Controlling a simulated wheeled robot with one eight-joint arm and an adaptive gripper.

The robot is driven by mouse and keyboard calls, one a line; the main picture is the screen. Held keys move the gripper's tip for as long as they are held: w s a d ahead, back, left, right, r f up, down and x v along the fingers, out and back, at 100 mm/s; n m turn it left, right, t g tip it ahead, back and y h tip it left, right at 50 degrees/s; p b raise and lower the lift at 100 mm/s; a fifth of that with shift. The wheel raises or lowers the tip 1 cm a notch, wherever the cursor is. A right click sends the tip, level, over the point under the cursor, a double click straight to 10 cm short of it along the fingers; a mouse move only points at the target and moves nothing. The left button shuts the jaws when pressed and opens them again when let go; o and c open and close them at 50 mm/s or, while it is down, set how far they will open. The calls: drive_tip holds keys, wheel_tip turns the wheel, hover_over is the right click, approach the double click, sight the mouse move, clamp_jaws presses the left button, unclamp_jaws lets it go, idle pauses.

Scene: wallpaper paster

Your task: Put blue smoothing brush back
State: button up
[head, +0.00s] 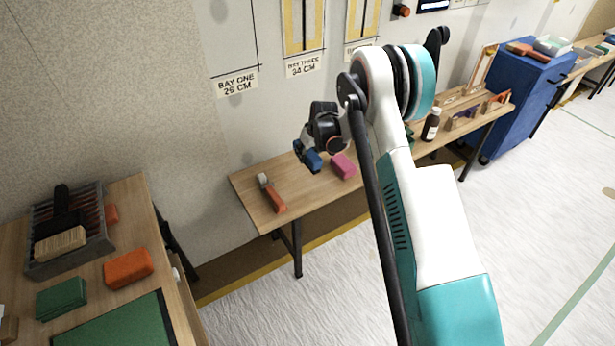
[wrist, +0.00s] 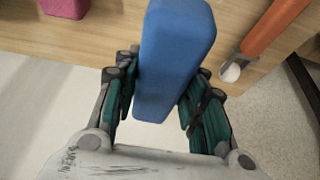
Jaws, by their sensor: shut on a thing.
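My gripper (wrist: 163,80) is shut on the blue smoothing brush (wrist: 176,45), which shows in the wrist view as a plain blue block between the two fingers. No bristles are visible on it. In the head view my gripper (head: 318,145) and the blue brush (head: 312,160) are above the left part of the wall table (head: 245,187). The brush appears held clear of the tabletop. My gripper hides part of it.
A pink block (head: 343,166) and an orange-handled tool (head: 272,195) lie on the wall table. A brown bottle (head: 432,126) stands farther right. On the left bench, a grey tray (head: 98,236) holds a black-handled brush (head: 62,240), near orange (head: 128,268) and green (head: 62,298) blocks.

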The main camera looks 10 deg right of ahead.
sight(315, 157)
wheel_tip(315, 157, down, 10)
drive_tip(key=b, duration=0.3)
drive_tip(key=shift+f, duration=0.2)
drive_tip(key=shift+c, duration=0.5)
drive_tip(key=o, duration=1.2)
drive_tip(key=shift+r, duration=0.1)
drive_tip(key=p+v, duration=0.5)
drive_tip(key=v, duration=0.8)
drive_tip(key=shift+s+d+r, duration=0.1)
drive_tip(key=shift+d+r, duration=0.05)
drive_tip(key=s+r+m, duration=0.1)
drive_tip(key=s+r, duration=0.5)
drive_tip(key=r, duration=0.3)
drive_tip(key=s+a+r+t, duration=0.1)
drive_tip(key=s+r, duration=0.4)
drive_tip(key=r, duration=0.5)
drive_tip(key=s+r+m, duration=0.1)
drive_tip(key=s+r, duration=0.5)
drive_tip(key=r, duration=0.3)
drive_tip(key=s+r, duration=0.1)
drive_tip(key=s, duration=0.7)
drive_tip(key=s+r+m+t+h, duration=0.1)
drive_tip(key=s, duration=0.8)
drive_tip(key=s+r+t, duration=0.1)
drive_tip(key=s+r, duration=0.1)
drive_tip(key=s, duration=0.6)
drive_tip(key=shift+s+a+m, duration=0.3)
drive_tip(key=shift+a, duration=0.05)
